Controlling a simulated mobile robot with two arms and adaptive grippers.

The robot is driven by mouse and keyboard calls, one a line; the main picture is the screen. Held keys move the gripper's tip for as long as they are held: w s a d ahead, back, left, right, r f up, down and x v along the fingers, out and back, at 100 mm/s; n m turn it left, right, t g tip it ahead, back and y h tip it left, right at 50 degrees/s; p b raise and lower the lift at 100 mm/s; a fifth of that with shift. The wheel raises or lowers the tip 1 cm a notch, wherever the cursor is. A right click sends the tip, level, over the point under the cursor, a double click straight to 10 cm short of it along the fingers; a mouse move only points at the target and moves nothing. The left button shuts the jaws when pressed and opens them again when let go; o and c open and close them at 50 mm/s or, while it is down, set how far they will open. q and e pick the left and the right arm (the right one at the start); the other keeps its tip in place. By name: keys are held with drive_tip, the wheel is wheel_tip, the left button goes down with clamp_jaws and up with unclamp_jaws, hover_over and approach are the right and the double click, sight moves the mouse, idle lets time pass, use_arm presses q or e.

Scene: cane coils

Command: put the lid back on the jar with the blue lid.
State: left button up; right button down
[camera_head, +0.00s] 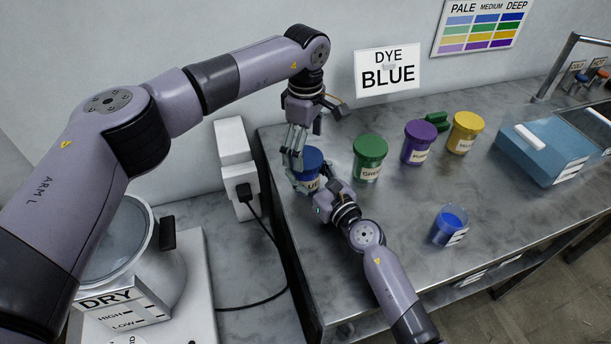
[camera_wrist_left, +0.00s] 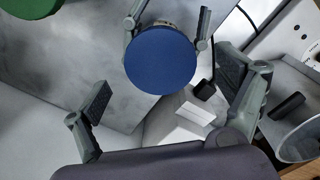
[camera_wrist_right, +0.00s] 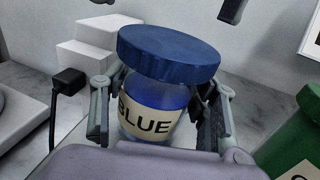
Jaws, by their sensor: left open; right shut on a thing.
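The jar with the blue lid stands near the left end of the steel table. Its blue lid (camera_head: 309,158) sits on its mouth; the right wrist view shows the lid (camera_wrist_right: 169,52) on top of the clear jar body (camera_wrist_right: 158,97) labelled BLUE, but I cannot tell if it is screwed tight. My right gripper (camera_head: 312,184) is shut around the jar body below the lid. My left gripper (camera_head: 297,150) is open above the jar. In the left wrist view the lid (camera_wrist_left: 161,60) lies ahead of its spread fingers, apart from them.
A green-lidded jar (camera_head: 370,146) stands close on the right, then a purple-lidded jar (camera_head: 419,139) and a yellow-lidded jar (camera_head: 465,130). A cup of blue liquid (camera_head: 450,223) stands nearer the front. A blue bin (camera_head: 548,153) is at the right. A power plug (camera_head: 243,190) is at the left.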

use_arm(q)
wheel_tip(320, 180, up, 10)
idle(0.3)
drive_tip(key=shift+f, duration=0.1)
use_arm(e)
drive_tip(key=c, duration=0.5)
unclamp_jaws()
drive_tip(key=v, duration=1.2)
use_arm(q)
drive_tip(key=shift+f, duration=0.15)
use_arm(e)
drive_tip(key=shift+s+f, duration=0.15)
